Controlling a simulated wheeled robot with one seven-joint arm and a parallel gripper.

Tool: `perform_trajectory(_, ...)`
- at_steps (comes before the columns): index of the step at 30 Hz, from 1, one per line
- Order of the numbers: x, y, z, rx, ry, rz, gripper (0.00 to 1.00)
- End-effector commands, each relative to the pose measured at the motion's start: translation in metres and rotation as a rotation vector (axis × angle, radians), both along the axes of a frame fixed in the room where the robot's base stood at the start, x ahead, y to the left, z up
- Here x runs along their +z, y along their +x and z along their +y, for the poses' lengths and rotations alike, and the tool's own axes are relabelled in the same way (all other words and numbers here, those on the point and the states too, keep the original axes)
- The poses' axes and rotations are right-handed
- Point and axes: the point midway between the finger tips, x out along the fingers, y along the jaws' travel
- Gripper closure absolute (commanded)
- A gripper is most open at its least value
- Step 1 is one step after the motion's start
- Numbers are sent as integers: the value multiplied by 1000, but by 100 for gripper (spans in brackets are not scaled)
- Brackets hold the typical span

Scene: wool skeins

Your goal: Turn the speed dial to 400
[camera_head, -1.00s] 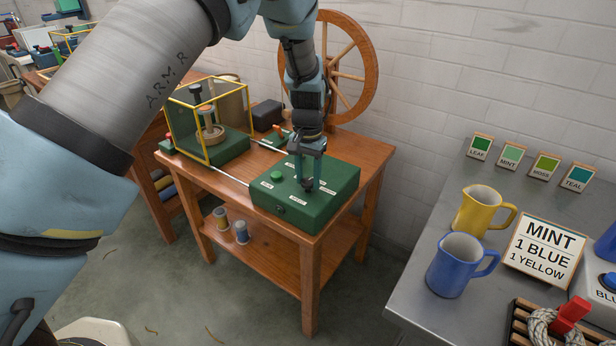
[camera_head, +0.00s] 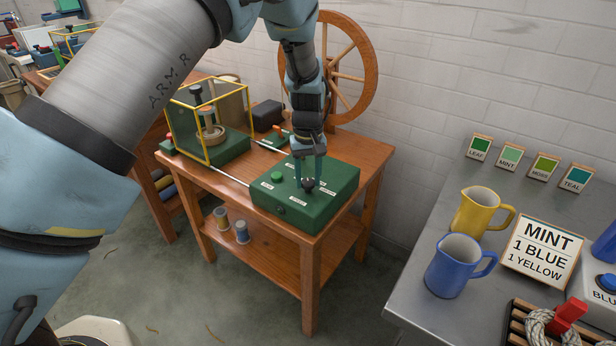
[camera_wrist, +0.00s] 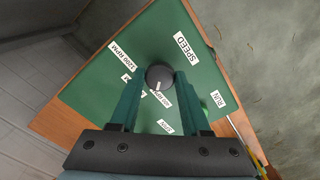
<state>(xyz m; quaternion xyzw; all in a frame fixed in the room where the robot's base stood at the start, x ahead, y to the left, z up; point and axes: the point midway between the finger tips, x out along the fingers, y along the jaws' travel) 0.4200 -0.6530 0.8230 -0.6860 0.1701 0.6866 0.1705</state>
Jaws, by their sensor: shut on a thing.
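The speed dial (camera_wrist: 158,76) is a dark round knob with a pale pointer line, on top of the green control box (camera_head: 335,180). In the head view the dial (camera_head: 308,184) sits between my fingertips. My gripper (camera_head: 308,181) points down and is shut on the dial; in the wrist view its two fingers (camera_wrist: 159,85) flank the knob. The pointer line slants toward the gripper side, near a label partly hidden by the finger. A SPEED label (camera_wrist: 186,48) and a 1200 RPM label (camera_wrist: 122,56) show; the other speed labels are too small or covered to read surely.
A green button (camera_head: 277,176) sits on the box beside the dial, near the RUN label (camera_wrist: 218,99). A yellow-framed guard (camera_head: 208,120) stands left on the wooden table (camera_head: 330,240). A spinning wheel (camera_head: 372,70) stands behind. Jugs and signs are on the grey counter at right.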

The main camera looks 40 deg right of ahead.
Motion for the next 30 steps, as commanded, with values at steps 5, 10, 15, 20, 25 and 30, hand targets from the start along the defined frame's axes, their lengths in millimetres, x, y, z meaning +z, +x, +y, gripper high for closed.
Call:
perform_trajectory(5, 1, 1, -1, 139, -1, -3, 100)
perform_trajectory(10, 1, 1, -1, 246, -2, -2, 100)
perform_trajectory(15, 1, 1, 0, 317, -2, -2, 100)
perform_trajectory(20, 1, 1, 0, 353, -2, -2, 100)
perform_trajectory(25, 1, 1, -1, 366, -3, -3, 100)
perform_trajectory(30, 1, 1, -1, 367, -3, -3, 100)
